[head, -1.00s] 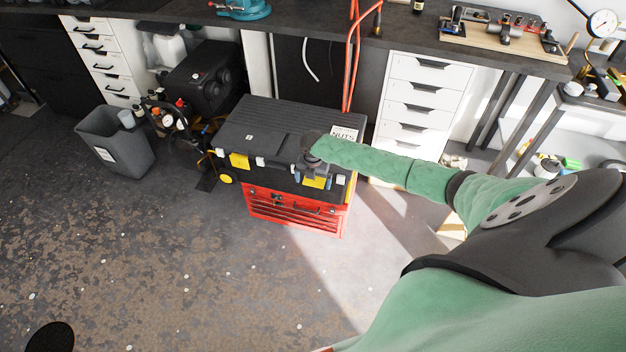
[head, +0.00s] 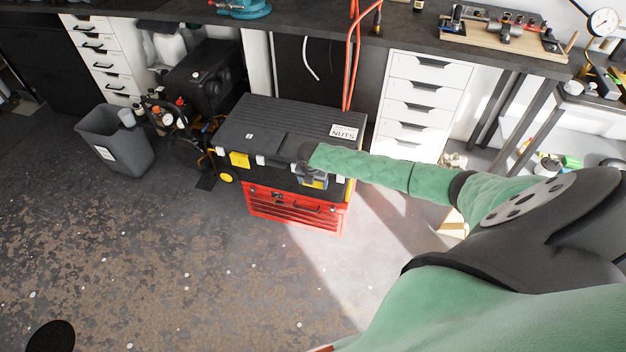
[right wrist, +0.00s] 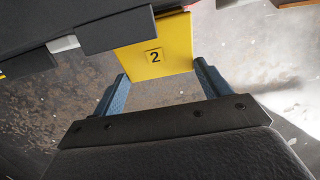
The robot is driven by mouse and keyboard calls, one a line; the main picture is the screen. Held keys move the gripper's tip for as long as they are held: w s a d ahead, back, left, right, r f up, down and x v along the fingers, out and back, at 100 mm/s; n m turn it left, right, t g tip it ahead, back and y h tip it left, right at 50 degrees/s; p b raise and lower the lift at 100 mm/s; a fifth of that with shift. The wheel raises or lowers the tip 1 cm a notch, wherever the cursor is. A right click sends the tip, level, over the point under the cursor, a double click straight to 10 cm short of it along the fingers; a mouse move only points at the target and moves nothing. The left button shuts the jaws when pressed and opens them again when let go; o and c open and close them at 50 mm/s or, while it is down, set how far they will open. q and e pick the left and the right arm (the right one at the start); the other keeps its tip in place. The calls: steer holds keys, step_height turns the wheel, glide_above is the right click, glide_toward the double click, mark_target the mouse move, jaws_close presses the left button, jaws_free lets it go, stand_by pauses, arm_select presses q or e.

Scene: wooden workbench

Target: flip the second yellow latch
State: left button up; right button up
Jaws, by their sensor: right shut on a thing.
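A black toolbox lid (head: 285,122) sits on a red drawer chest (head: 290,208) on the floor. One yellow latch (head: 239,160) is on the left of its front face. The second yellow latch, marked "2" (right wrist: 155,57), shows in the right wrist view at the edge of the black box. My right gripper (head: 314,181) is at the front right of the box, in front of this latch and mostly hiding it in the head view. My left gripper is out of view.
A grey bin (head: 115,145) and a black machine (head: 203,77) stand left of the box. White drawers (head: 420,105) stand behind it on the right, under the bench. The floor in front is clear. Orange hoses (head: 350,60) hang behind the lid.

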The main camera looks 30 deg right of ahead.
mark_target(313, 186)
steer(key=shift+s+a+f+t+h, duration=0.1)
steer(key=shift+f+t+h, duration=0.4)
steer(key=shift+t+h, duration=0.15)
steer(key=shift+f+t+h, duration=0.55)
steer(key=shift+h, duration=0.2)
steer(key=shift+f+t+h, duration=0.6)
steer(key=shift+h, duration=0.1)
steer(key=shift+f+t+h, duration=0.25)
steer(key=shift+t+h, duration=0.05)
arm_select(q)
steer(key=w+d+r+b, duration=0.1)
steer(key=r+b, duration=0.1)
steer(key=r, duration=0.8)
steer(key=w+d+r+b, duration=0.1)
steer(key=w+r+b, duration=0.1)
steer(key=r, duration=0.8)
steer(key=shift+b, duration=0.7)
arm_select(e)
steer(key=shift+w+d+f+t+h, duration=0.35)
steer(key=shift+f+t+h, duration=0.15)
steer(key=shift+t+h, duration=0.35)
steer(key=shift+w+d+f+t+h, duration=0.25)
steer(key=shift+f+t+h, duration=0.35)
steer(key=shift+h, duration=0.5)
steer(key=shift+w+d+f+t+h, duration=0.25)
steer(key=shift+d+f+t+h, duration=0.15)
steer(key=shift+t+h, duration=0.5)
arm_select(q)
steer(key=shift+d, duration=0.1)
